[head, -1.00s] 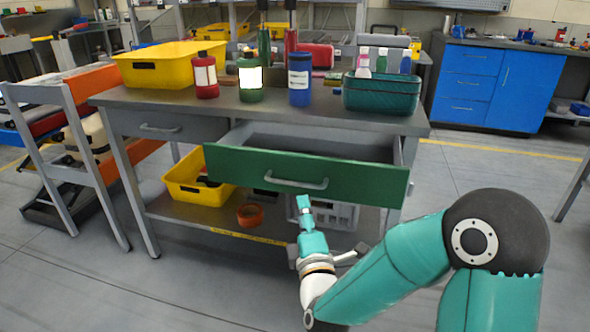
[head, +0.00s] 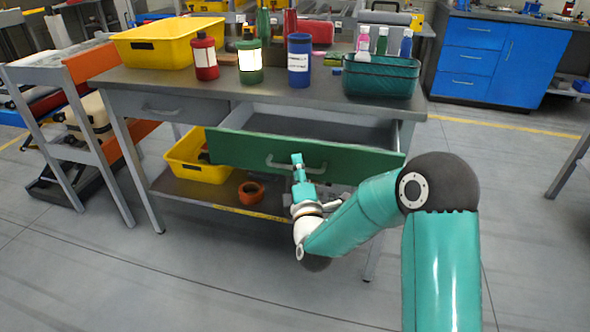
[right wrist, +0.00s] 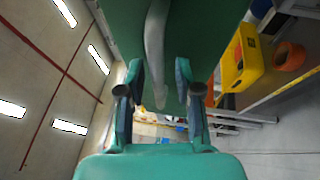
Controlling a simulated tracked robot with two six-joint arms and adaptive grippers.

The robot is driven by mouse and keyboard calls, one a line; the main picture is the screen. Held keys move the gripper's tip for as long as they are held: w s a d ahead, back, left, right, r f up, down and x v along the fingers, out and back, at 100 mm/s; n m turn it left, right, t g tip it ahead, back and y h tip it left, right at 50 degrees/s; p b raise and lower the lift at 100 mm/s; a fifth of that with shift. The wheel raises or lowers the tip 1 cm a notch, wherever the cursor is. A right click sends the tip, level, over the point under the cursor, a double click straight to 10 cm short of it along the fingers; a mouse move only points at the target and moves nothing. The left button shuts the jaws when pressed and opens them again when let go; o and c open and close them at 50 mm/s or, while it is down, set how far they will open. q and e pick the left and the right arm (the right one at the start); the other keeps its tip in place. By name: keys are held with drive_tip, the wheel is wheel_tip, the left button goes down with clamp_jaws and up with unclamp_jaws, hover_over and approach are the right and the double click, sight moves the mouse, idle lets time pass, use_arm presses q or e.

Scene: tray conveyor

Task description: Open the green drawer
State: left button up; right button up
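The green drawer (head: 240,151) is pulled out of the grey workbench, and its inside shows behind the front. Its grey bar handle (head: 283,165) also shows in the right wrist view (right wrist: 155,45). My right gripper (head: 298,160) is at the handle and overlaps it in the head view. In the right wrist view the right gripper (right wrist: 160,88) is open, with the handle between its fingers and gaps on either side. Contact with the handle cannot be told. My left gripper is not in view.
On the workbench (head: 140,83) stand a yellow bin (head: 150,52), a red bottle (head: 205,58), a green one (head: 250,62), a blue one (head: 299,62) and a green basket (head: 380,80). A yellow bin (head: 190,170) and an orange ring (head: 251,192) sit on the lower shelf. The front floor is clear.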

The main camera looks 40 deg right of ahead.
clamp_jaws()
